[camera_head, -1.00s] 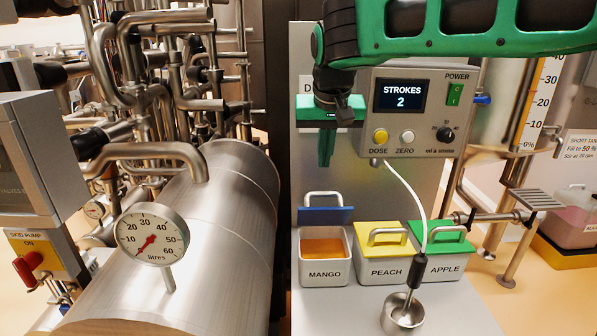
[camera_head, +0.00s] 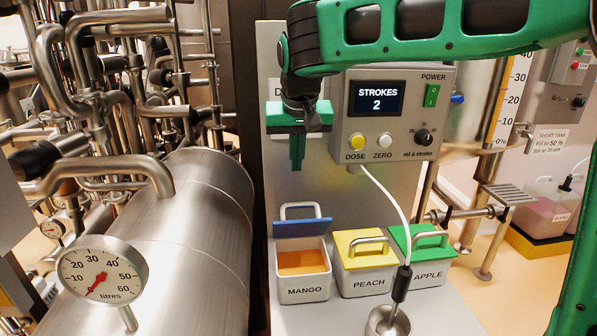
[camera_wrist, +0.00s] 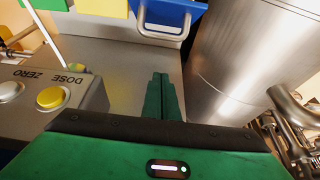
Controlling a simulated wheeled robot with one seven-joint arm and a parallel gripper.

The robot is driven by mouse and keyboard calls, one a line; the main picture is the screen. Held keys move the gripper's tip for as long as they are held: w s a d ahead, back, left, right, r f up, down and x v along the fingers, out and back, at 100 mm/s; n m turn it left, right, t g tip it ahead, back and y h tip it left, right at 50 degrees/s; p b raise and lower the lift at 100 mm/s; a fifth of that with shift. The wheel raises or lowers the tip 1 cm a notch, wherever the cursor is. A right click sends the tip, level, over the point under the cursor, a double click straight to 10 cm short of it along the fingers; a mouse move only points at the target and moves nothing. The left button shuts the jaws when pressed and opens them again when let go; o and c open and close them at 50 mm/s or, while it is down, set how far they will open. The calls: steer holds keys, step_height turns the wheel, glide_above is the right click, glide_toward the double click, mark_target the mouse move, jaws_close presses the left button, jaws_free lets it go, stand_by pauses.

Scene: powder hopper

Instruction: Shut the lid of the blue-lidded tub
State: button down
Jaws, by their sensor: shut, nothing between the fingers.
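The blue-lidded tub (camera_head: 304,291), labelled MANGO, stands on the grey bench with orange contents showing. Its blue lid (camera_head: 302,228) stands raised at the back of the tub, with a metal loop handle. In the wrist view the blue lid (camera_wrist: 170,18) is at the top edge, its handle hanging toward the fingers. My gripper (camera_head: 297,168) points down, fingers shut together and empty, above and behind the tub, apart from the lid. The shut fingers also show in the wrist view (camera_wrist: 160,85).
The yellow-lidded PEACH tub (camera_head: 367,280) and green-lidded APPLE tub (camera_head: 428,270) stand closed to the right. A dosing box (camera_head: 390,110) with a white hose is right of my gripper. A steel cup (camera_head: 386,322) stands in front. A large steel cylinder (camera_head: 200,215) is at left.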

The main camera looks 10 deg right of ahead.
step_height(320, 180, down, 8)
steer(key=shift+s, duration=0.4)
stand_by(0.3)
